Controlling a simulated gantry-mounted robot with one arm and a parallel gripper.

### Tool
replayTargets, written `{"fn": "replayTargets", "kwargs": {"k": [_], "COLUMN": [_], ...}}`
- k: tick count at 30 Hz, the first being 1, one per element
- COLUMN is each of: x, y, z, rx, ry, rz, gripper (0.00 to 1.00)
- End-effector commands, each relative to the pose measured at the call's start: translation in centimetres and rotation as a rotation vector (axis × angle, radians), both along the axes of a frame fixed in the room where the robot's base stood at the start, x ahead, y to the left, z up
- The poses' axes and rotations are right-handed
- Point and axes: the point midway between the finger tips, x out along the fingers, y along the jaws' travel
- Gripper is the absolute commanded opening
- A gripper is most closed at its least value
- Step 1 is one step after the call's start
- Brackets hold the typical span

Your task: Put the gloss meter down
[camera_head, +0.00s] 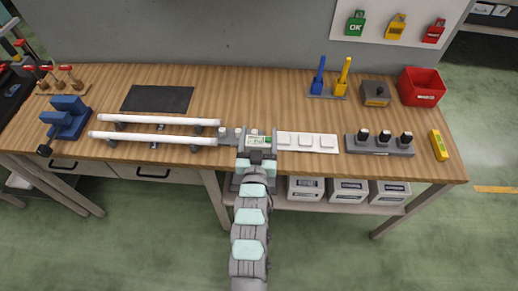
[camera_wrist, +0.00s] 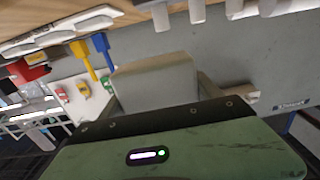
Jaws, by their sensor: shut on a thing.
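In the wrist view the meter (camera_wrist: 155,85) is a plain grey block between my fingers. I cannot tell whether its underside touches the bench or the things beside it. A white strip with three square pads (camera_head: 308,142) lies just right of the meter.
Two long white rollers (camera_head: 155,139) lie to the left, with a dark mat (camera_head: 157,99) behind. A red bin (camera_head: 421,87) is at the back right. The back middle of the bench is clear.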

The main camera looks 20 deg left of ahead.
Motion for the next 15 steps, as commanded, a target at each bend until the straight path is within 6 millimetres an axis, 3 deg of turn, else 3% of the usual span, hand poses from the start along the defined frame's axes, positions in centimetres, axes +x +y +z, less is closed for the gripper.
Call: {"fn": "replayTargets", "kwargs": {"k": [3, 10, 15], "x": [0.0, 0.0, 0.0], "y": [0.0, 0.0, -0.1], "z": [-2.0, -3.5, -6.1], "rx": [0.001, 0.003, 0.001], "ry": [-0.001, -0.003, 0.000], "rz": [0.000, 0.000, -0.001], "gripper": [0.17, 0.17, 0.17]}}
